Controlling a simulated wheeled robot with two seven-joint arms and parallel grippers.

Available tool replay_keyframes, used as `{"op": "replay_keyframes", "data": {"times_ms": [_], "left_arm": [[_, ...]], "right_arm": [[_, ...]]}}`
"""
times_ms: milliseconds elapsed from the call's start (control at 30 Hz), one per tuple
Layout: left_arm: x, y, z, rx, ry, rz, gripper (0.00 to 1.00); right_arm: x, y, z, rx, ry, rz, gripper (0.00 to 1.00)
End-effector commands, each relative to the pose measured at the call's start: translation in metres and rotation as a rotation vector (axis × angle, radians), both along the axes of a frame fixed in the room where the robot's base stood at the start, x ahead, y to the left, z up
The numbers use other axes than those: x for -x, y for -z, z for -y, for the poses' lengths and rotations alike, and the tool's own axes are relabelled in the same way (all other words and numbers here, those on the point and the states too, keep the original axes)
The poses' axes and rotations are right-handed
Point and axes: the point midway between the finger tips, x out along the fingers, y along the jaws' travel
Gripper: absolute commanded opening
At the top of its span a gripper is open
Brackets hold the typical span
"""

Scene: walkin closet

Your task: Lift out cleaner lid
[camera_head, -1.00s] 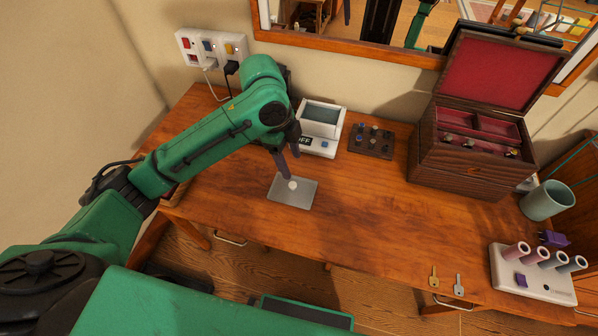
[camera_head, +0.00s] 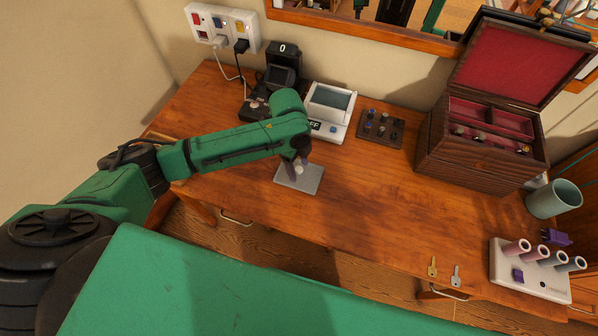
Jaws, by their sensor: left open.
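A flat grey plate with a pale round knob, which looks like the cleaner lid (camera_head: 308,184), lies on the wooden table, in front of the cleaner. The lid looks flat on the table. My right gripper is out of view.
A black device with a "0" display (camera_head: 283,54) stands left of the cleaner. A dark tray of small pieces (camera_head: 381,141) and an open jewellery box (camera_head: 478,174) stand to the right. Two keys, a cup (camera_head: 553,199) and a white ring-roll stand (camera_head: 520,281) are farther right. The table's middle is clear.

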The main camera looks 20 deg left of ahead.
Motion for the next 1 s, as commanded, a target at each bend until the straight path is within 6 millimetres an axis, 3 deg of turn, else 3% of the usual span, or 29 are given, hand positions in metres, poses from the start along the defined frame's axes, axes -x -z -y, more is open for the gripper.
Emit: {"op": "replay_keyframes", "data": {"times_ms": [133,167,300,333,767,867,1000], "left_arm": [[0.0,0.0,0.0,0.0,0.0,0.001,0.64],[0.0,0.0,0.0,0.0,0.0,0.001,0.56],[0.0,0.0,0.0,0.0,-0.001,0.001,0.03],[0.0,0.0,0.0,0.0,-0.001,0.001,0.0],[-0.001,-0.011,0.0,0.002,-0.002,0.002,0.0],[-0.001,-0.027,0.0,0.002,0.001,0.004,0.0],[-0.002,-0.07,0.0,0.003,0.001,0.009,0.0]], "right_arm": [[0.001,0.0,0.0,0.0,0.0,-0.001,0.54],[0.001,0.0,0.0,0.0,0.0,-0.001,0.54],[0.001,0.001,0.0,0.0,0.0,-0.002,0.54],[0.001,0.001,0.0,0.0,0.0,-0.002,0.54],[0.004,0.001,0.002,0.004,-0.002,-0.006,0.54],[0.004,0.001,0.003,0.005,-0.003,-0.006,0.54],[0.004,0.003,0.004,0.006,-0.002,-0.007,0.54]]}}
